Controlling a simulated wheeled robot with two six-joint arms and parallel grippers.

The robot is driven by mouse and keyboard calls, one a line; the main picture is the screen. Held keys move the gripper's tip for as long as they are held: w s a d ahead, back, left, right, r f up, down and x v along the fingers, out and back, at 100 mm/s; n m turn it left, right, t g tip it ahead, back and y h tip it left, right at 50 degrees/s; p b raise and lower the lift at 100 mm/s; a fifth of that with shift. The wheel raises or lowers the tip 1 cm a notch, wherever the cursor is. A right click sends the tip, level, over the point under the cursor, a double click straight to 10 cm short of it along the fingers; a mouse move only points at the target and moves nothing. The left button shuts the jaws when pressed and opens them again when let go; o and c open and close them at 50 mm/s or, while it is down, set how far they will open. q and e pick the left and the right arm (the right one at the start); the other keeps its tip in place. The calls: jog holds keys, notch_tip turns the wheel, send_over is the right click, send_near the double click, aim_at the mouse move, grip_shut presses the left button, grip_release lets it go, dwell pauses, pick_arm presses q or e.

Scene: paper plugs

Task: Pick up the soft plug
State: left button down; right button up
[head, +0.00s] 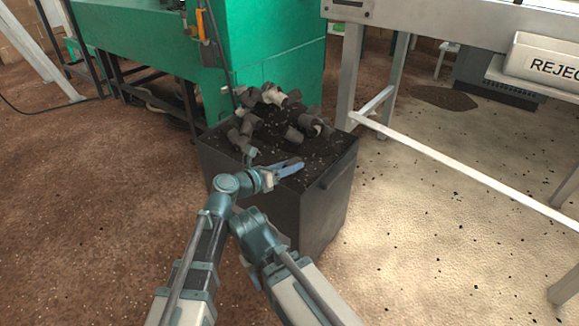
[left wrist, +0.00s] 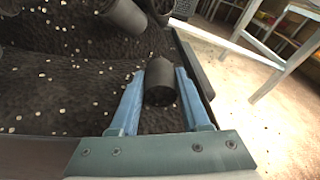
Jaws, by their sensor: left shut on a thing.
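My left gripper (head: 290,168) reaches over the near part of the bin, in front of the heap. In the left wrist view, a dark grey cylindrical plug (left wrist: 160,84) sits between the blue fingers of the left gripper (left wrist: 160,74), which is shut on it. In the head view I cannot make out this held plug. My right gripper does not show.
The black bin (head: 338,190) stands on the floor, its rim close to my left gripper. A green machine (head: 270,50) is behind it. A grey metal frame with a white rail (head: 450,160) is at the right. Open floor lies to the left.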

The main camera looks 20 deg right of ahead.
aim_at(289, 162)
pick_arm(q)
notch_tip(289, 162, up, 9)
jog(key=p, duration=0.7)
jog(key=shift+f+p, duration=0.15)
jog(key=shift+p, duration=0.25)
